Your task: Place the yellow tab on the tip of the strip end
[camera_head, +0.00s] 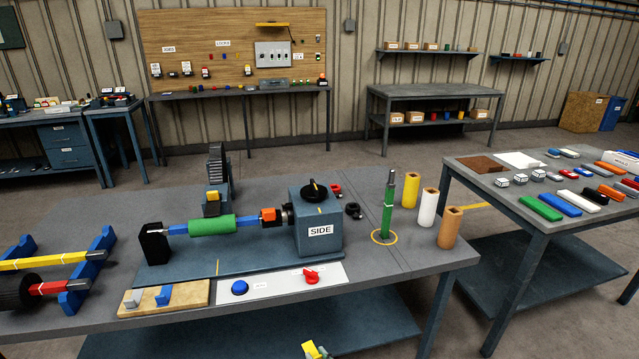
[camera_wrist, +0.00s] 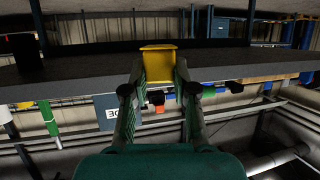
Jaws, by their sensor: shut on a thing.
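My gripper (camera_head: 315,351) shows at the bottom edge of the head view, in front of the main bench and apart from everything on it. It is shut on the yellow tab (camera_wrist: 158,65), which sits between the fingertips in the wrist view; part of the tab also shows in the head view (camera_head: 310,347). I cannot tell for sure which piece is the strip end. A yellow bar (camera_head: 45,263) and a red bar (camera_head: 52,288), both with grey tips, lie across blue supports at the left. A green upright bar with a grey tip (camera_head: 388,205) stands in a yellow ring.
A white panel with a blue button and red knob (camera_head: 270,284) lies in front. Yellow, white and brown tubes (camera_head: 428,208) stand at right. A side table (camera_head: 500,183) holds several coloured blocks.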

